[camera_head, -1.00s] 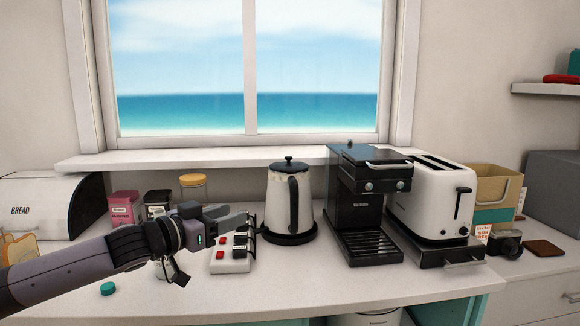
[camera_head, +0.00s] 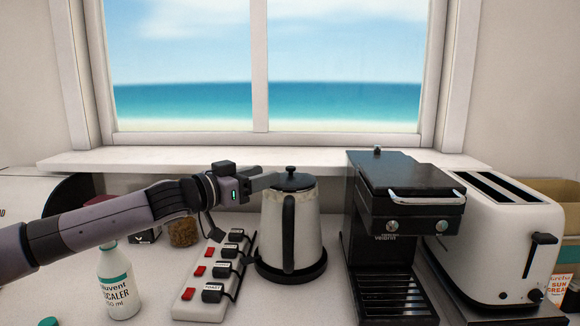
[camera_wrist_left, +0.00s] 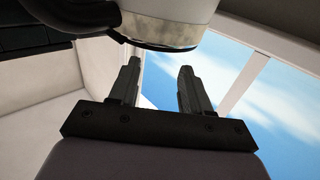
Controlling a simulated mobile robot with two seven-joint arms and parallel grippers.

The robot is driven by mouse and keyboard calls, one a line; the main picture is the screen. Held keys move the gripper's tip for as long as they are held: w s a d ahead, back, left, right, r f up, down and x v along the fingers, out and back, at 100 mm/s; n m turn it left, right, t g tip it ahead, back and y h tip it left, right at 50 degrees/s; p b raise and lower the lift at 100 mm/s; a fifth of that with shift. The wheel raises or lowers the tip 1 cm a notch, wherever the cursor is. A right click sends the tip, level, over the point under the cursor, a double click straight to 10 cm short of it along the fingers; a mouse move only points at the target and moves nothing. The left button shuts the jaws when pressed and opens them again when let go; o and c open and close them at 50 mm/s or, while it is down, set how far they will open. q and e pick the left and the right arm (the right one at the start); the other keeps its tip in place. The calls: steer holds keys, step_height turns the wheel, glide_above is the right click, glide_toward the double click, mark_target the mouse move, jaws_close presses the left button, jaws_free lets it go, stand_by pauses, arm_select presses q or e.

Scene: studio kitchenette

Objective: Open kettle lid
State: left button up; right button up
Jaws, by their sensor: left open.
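The kettle (camera_head: 305,235) is white with a black handle facing me and stands upright on its black base (camera_head: 290,276). Its black lid (camera_head: 292,184) with a small knob is on and looks closed. My left gripper (camera_head: 268,180) is at the kettle's upper left, level with the lid and rim. Its fingers are apart and empty. In the left wrist view, the open fingers (camera_wrist_left: 159,72) point toward the white kettle (camera_wrist_left: 172,12), whose shiny band and dark handle show at the top. I cannot tell whether a finger touches the kettle. My right gripper is not in view.
A power strip (camera_head: 205,295) with red switches lies left of the kettle. A bottle (camera_head: 118,285) stands at the front left. A black coffee machine (camera_head: 400,205) and a white toaster (camera_head: 505,250) stand close on the right. The window sill (camera_head: 200,160) runs behind.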

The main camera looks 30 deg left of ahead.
mark_target(287, 169)
arm_select(q)
steer(key=p+x, duration=0.3)
steer(key=x, duration=0.2)
steer(key=shift+w+d+r, duration=0.1)
steer(key=shift+w+r, duration=0.05)
steer(key=shift+w, duration=0.1)
steer(key=shift+w+d, duration=0.15)
steer(key=shift+w, duration=0.35)
jaws_close()
